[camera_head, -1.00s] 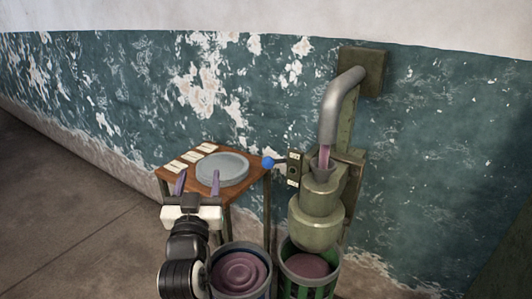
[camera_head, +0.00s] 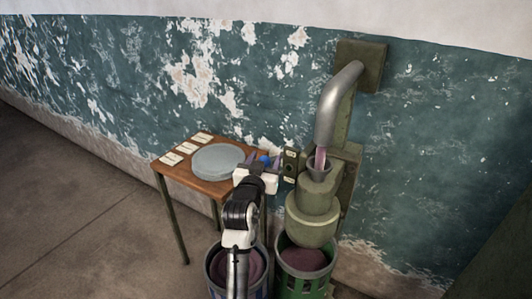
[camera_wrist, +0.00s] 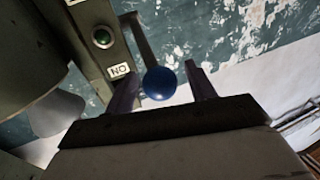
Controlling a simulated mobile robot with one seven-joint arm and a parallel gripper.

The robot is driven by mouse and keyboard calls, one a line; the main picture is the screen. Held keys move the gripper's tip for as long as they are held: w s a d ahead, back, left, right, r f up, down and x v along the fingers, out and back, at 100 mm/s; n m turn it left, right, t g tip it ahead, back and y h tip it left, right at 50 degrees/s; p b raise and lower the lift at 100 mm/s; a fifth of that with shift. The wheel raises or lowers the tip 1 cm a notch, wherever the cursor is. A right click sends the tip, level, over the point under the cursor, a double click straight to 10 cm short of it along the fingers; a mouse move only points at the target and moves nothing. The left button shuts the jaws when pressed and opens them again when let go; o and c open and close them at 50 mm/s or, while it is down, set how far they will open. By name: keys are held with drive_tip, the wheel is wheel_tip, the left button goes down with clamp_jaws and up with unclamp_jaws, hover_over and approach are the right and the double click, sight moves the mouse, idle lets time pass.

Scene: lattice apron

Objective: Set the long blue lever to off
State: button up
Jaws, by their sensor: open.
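The blue lever's round knob (camera_head: 265,161) shows just beyond my gripper (camera_head: 262,160) in the head view, to the left of the green machine (camera_head: 316,195). In the wrist view the blue knob (camera_wrist: 159,83) sits between the two purple fingers of my gripper (camera_wrist: 163,90), nearer the left finger. The fingers are open, and I cannot tell whether either touches the knob. The lever's grey rod (camera_wrist: 143,40) runs from the knob up to the machine's side plate (camera_wrist: 100,45).
A small wooden table (camera_head: 175,180) with a grey round plate (camera_head: 218,160) and several cards stands left of my gripper. Two bins with purple contents, a blue one (camera_head: 262,283) and a green one (camera_head: 304,286), stand below.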

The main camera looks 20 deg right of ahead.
drive_tip(key=shift+x, duration=0.9)
clamp_jaws()
